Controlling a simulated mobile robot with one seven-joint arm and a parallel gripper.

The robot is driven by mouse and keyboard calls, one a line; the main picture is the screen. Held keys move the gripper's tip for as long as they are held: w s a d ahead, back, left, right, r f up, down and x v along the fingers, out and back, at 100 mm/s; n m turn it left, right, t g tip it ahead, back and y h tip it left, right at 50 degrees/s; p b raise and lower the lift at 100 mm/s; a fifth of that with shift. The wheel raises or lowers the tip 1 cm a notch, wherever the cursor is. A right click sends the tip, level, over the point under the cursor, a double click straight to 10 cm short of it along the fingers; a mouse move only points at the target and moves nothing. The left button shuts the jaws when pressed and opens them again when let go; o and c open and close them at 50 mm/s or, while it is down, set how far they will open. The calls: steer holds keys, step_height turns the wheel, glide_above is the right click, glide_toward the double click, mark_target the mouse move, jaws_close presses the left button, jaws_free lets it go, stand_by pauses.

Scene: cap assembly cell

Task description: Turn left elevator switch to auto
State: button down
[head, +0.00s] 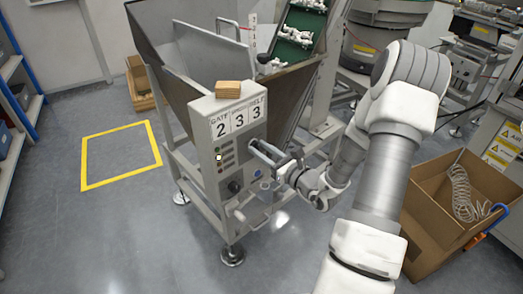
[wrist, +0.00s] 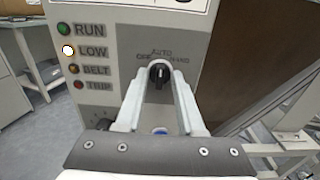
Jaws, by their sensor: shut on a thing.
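The elevator control panel (head: 201,126) is a grey box on the front of the metal hopper. In the wrist view, a black selector switch (wrist: 159,74) sits below the labels OFF, AUTO and HAND. Its handle looks roughly upright, beneath AUTO; the exact pointer direction is hard to tell. My gripper (wrist: 159,82) is shut on this switch, one finger on each side. In the head view, my gripper (head: 257,149) reaches the panel's right part from the right and hides the switch.
Indicator lamps RUN, LOW, BELT and TRIP line the panel's left; the LOW lamp (wrist: 68,50) glows white. Another black knob (head: 235,187) sits lower on the panel. A wooden block (head: 228,89) lies on top. A cardboard box (head: 427,215) stands at right. Floor at left is clear.

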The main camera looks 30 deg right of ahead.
stand_by(0.3)
steer(key=c, duration=0.5)
jaws_free()
steer(key=shift+s, duration=0.1)
steer(key=p+v, duration=0.2)
steer(key=v, duration=1.5)
steer(key=shift+s+r, duration=0.1)
steer(key=shift+s, duration=0.1)
